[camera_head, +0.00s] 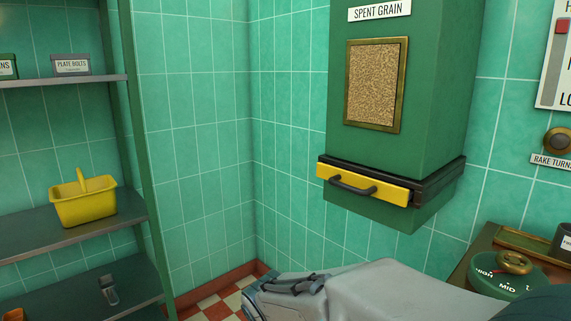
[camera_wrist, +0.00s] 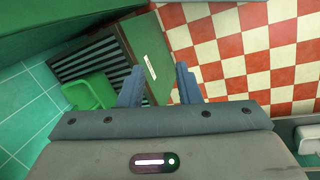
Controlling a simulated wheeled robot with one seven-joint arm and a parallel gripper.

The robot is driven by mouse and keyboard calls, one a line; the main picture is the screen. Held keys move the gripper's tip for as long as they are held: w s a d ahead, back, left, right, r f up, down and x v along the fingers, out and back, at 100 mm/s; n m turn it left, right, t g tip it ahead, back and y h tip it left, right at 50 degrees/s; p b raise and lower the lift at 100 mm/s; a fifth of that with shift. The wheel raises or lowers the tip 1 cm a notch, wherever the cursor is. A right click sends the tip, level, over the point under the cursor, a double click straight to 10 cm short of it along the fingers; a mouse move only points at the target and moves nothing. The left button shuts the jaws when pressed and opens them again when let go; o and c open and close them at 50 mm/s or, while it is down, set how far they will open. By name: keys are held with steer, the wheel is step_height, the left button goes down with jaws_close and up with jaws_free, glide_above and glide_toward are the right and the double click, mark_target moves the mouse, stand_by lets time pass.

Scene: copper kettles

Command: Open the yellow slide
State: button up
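The yellow slide (camera_head: 366,184) is a flat yellow bar with a dark curved handle (camera_head: 352,187) on its front. It sits in a black frame (camera_head: 437,181) near the bottom of the green spent grain chute (camera_head: 398,150) in the head view. It appears pushed in, its front close to the frame. My gripper shows in the wrist view (camera_wrist: 160,84) with its two fingers apart and nothing between them. In the head view my arm lies below the chute, with the gripper end at the lower middle, left of and below the slide. The slide is not in the wrist view.
A shelf rack at the left holds a yellow basket (camera_head: 83,200) and labelled boxes (camera_head: 71,65). A counter (camera_head: 475,262) with a green dial (camera_head: 503,271) stands at the lower right. The wrist view shows checkered floor (camera_wrist: 230,50), a green bin (camera_wrist: 90,92) and a slatted unit.

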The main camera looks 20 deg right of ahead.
steer(key=w+d+r+n+h+p, duration=0.1)
steer(key=w+d+r+h+p, duration=0.2)
steer(key=r+p, duration=0.35)
steer(key=w+d+r+h+p, duration=0.25)
steer(key=d+r+p, duration=0.2)
steer(key=r, duration=0.35)
steer(key=n+t+h+p, duration=0.2)
steer(key=t+h+p, duration=0.4)
steer(key=p, duration=0.6)
glide_toward(341, 187)
steer(key=p+x, duration=0.2)
steer(key=x, duration=0.8)
steer(key=shift+w+d, duration=0.15)
steer(key=shift+d, duration=0.2)
jaws_close()
steer(key=shift+a, duration=0.1)
